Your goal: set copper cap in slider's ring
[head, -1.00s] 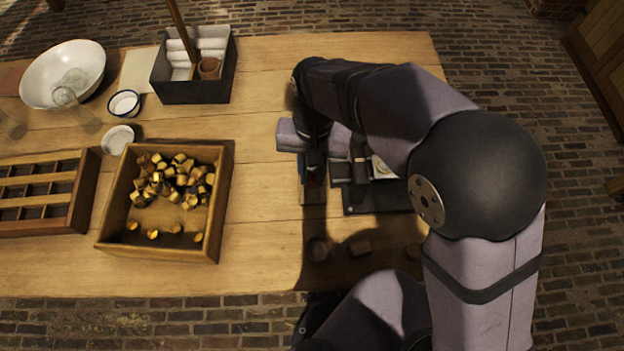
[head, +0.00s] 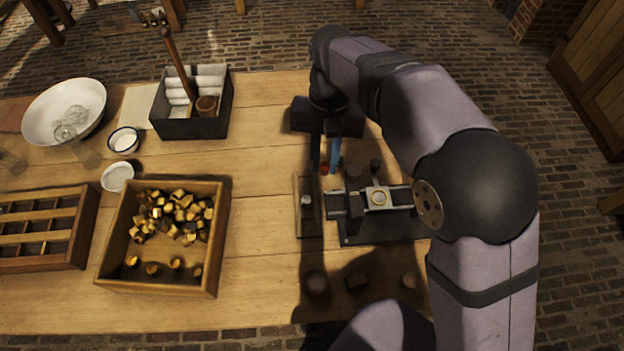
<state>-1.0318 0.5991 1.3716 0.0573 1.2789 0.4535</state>
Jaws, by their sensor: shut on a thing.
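My gripper (head: 328,165) points down above the table, just behind the wooden strip and the slider fixture. Its jaws are shut on a small reddish piece (head: 324,169) that looks like the copper cap, mostly hidden between the fingers. One finger looks dark, the other blue. The slider (head: 399,195) is a metal bar on a dark base, with a pale round ring (head: 378,198) on top, to the right of and nearer than my gripper. No cap can be made out in the ring at this size.
A narrow wooden strip (head: 308,225) with a small grey piece lies left of the slider. Dark posts (head: 354,181) stand on the fixture. A wooden box (head: 107,240) of brass-coloured pieces sits left. Several small round pieces (head: 316,284) lie in front, in shadow. The table between is clear.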

